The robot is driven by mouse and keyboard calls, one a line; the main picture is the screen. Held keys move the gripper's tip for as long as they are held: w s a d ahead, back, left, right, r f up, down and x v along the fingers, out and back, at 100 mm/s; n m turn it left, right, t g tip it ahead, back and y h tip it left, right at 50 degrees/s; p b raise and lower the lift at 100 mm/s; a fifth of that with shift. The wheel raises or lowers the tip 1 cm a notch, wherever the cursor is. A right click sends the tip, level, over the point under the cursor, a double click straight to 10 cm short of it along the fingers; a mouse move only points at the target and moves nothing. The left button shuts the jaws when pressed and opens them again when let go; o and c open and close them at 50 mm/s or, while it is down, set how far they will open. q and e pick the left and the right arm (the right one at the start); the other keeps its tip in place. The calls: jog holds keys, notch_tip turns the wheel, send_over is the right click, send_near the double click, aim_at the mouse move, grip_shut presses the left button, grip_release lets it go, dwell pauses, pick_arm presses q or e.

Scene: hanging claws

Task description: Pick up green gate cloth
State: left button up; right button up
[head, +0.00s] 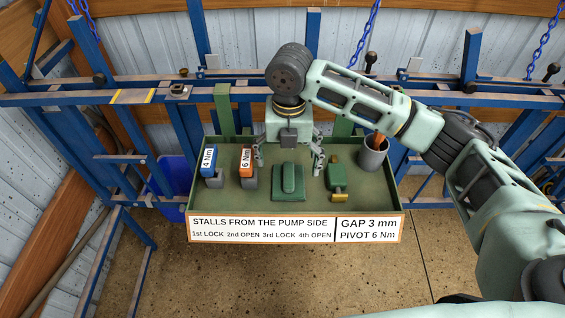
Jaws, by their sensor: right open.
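A dark green piece (289,183), which fits the green gate cloth, has a raised rounded middle on a flat square base. It is in the middle of the green tray (225,208). My right gripper (289,160) is open and points down over the tray, its two fingers spread to the left and right, just behind the green piece in the picture. I cannot tell how high the fingers are above it. My left gripper is not in view.
A blue tool marked 4 Nm (208,162) and an orange one marked 6 Nm (246,162) stand left. A green and yellow item (337,180) and grey cup (372,155) stand right. A sign (295,228) fronts the tray. Blue rails (150,97) run behind.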

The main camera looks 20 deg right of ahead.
aim_at(289, 173)
jog(key=shift+w+d+r, duration=0.1)
jog(key=shift+w, duration=0.15)
jog(key=f, duration=0.2)
jog(key=f+p, duration=0.1)
jog(key=f, duration=0.1)
jog(key=shift+s+d+p, duration=0.15)
jog(key=shift+s+p, duration=0.05)
jog(key=shift+p, duration=0.1)
notch_tip(289, 173, down, 4)
jog(key=shift+w+r+p, duration=0.15)
jog(key=shift+r+p, duration=0.05)
jog(key=shift+p, duration=0.1)
jog(key=c, duration=0.7)
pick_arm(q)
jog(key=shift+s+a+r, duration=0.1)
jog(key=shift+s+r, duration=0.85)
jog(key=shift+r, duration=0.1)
pick_arm(e)
jog(key=c, duration=0.5)
jog(key=shift+r, duration=0.1)
jog(key=shift+c, duration=0.3)
